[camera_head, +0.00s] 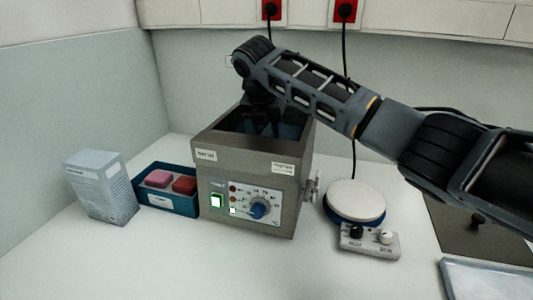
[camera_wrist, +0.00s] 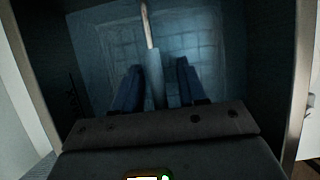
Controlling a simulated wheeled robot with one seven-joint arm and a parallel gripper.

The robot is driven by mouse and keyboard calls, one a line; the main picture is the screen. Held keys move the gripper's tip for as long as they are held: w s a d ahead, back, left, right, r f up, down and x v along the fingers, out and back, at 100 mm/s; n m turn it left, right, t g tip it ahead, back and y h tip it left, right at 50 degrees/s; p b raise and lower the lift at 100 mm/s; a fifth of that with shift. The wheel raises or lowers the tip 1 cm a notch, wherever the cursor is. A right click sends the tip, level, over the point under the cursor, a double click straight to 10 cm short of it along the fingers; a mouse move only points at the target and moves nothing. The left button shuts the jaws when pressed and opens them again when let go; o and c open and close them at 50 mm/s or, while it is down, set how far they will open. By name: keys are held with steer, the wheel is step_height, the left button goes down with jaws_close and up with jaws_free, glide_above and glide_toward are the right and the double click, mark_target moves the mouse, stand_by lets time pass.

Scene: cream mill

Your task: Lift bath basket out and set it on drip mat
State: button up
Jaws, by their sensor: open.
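The water bath (camera_head: 250,165) is an open grey box with a lit green switch and a blue knob. The basket (camera_wrist: 100,45) shows in the wrist view as a faint wire grid under bluish water. A pale upright handle (camera_wrist: 146,22) rises from it, its lower part between my fingers. My gripper (camera_wrist: 157,85) is open, reaching down inside the bath around the handle; contact cannot be told. In the head view my gripper (camera_head: 264,118) is partly hidden by the bath's walls. A pale blue-grey rimmed mat (camera_head: 485,282), seemingly the drip mat, is cut off at lower right.
A blue box (camera_head: 168,202) with pink and red blocks and a pale carton (camera_head: 102,185) stand left. A round white-topped plate (camera_head: 355,200) with a control box (camera_head: 369,241) stands right. The front counter is clear.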

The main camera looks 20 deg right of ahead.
stand_by(0.4)
jaws_close()
